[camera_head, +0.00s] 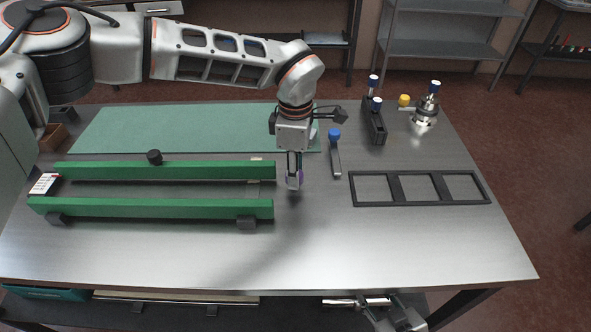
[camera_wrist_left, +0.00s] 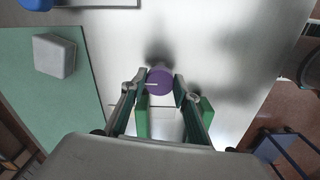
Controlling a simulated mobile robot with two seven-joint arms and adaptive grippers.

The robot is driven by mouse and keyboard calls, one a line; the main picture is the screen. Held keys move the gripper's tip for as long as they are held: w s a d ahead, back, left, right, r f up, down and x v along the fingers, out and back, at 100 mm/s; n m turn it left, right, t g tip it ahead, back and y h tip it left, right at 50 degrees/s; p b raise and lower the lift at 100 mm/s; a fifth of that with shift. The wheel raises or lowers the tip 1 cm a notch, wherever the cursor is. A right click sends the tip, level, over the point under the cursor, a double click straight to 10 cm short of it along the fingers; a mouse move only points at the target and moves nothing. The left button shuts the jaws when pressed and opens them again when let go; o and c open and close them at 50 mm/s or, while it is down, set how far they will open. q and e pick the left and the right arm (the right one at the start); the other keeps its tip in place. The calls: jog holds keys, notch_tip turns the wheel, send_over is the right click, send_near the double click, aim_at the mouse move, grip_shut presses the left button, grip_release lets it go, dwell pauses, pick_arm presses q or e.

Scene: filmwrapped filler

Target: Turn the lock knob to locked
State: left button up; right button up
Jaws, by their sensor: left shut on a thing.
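A purple round knob (camera_wrist_left: 159,81) with a pale line across its top shows in the left wrist view, between the two fingertips. The line runs nearly sideways in that view. My left gripper (camera_head: 294,184) points down at the steel table, just right of the ends of two green rails. It is shut on the purple knob. In the head view the fingers hide most of the knob, with only slivers of purple showing. In the left wrist view the fingers (camera_wrist_left: 159,90) close on it from both sides. I cannot make out any locked or unlocked marks.
The green rails (camera_head: 160,208) lie left of the gripper. A blue-knobbed bar (camera_head: 335,160) stands close on its right. A black three-window frame (camera_head: 394,188), a dark block with blue-topped pegs (camera_head: 373,120) and a metal fixture (camera_head: 424,115) lie farther right. The table front is clear.

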pick_arm(q)
jog(key=o, duration=0.8)
jog(key=shift+r, duration=0.1)
notch_tip(320, 180, up, 12)
dwell(0.5)
